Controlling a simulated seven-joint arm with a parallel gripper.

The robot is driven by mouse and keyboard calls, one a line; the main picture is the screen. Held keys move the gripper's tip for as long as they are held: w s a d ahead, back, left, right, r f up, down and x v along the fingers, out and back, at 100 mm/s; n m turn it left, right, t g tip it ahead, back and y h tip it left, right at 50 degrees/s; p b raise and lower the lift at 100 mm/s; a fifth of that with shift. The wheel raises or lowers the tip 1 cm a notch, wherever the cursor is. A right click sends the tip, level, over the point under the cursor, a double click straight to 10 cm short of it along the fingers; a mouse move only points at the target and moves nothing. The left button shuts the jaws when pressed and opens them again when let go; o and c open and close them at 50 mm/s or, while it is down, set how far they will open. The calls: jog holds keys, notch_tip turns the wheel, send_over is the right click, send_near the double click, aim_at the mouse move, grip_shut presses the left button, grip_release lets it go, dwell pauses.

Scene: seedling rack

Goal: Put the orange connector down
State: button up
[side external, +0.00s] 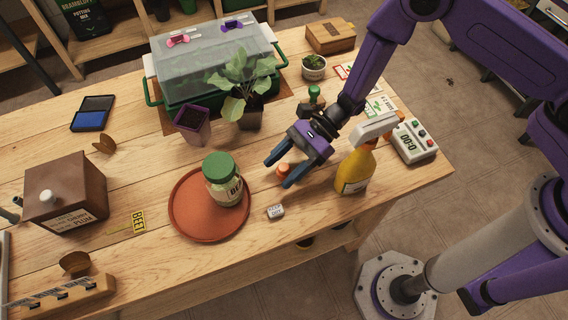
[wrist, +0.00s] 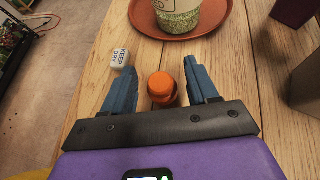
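The orange connector (side external: 283,169) stands on the wooden table, to the right of the round terracotta tray (side external: 183,222). In the wrist view the connector (wrist: 161,86) is a short orange piece with a round top, between my two blue fingers. My gripper (side external: 279,172) is low over the table and open around it.
A glass jar with a green lid (side external: 224,181) stands on the tray. A small "keep dry" block (side external: 275,212) lies in front of my gripper. A yellow spray bottle (side external: 355,170) stands close on the right. A leafy potted plant (side external: 248,112) stands behind.

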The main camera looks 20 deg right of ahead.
jog(key=shift+r, duration=0.3)
jog(key=v, duration=1.2)
jog(key=shift+r, duration=0.25)
